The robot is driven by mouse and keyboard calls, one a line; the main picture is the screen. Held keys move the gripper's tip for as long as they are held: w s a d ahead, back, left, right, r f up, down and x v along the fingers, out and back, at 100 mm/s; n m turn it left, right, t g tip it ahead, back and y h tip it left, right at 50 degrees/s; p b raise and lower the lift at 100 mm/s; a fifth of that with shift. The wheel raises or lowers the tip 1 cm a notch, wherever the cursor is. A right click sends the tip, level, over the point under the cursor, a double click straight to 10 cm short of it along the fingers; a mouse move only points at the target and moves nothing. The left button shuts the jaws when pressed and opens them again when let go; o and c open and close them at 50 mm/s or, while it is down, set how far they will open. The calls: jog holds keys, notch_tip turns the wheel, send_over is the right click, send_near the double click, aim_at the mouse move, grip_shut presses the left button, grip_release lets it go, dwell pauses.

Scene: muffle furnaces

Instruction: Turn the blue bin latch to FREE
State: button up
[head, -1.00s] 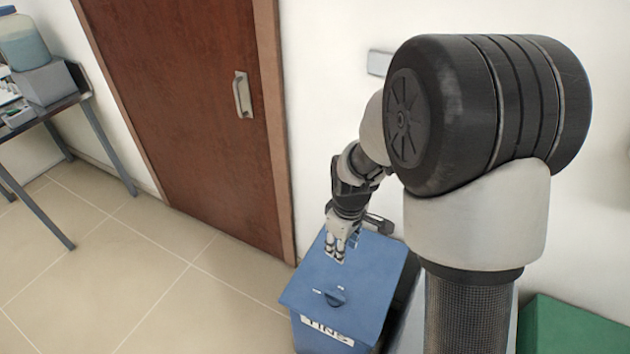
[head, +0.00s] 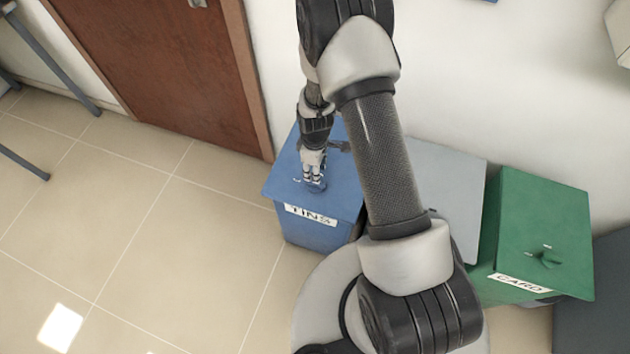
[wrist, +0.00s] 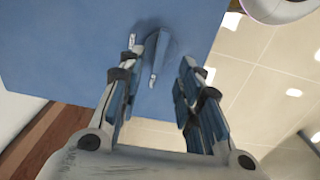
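The blue bin (head: 312,235) stands by the wall and carries a TINS label. Its dark blue latch (head: 317,188) is on the lid near the front edge, mostly covered by my gripper (head: 313,178) in the head view. In the wrist view the latch (wrist: 161,48) is a round knob with a raised bar on the blue lid. My gripper (wrist: 160,62) is open, its fingertips on either side of the latch bar, with a gap visible to the right finger. I cannot tell whether the left finger touches. Small white marks sit near the knob, too small to read.
A green bin (head: 540,215) labelled CARD, with its own green latch, stands to the right. A grey-lidded bin (head: 440,180) is between the two. A brown door (head: 165,75) is behind left.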

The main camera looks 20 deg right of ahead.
notch_tip(320, 180, down, 7)
jog(key=shift+r+b, duration=0.1)
jog(key=shift+b, duration=0.7)
jog(key=shift+c, duration=0.6)
grip_shut()
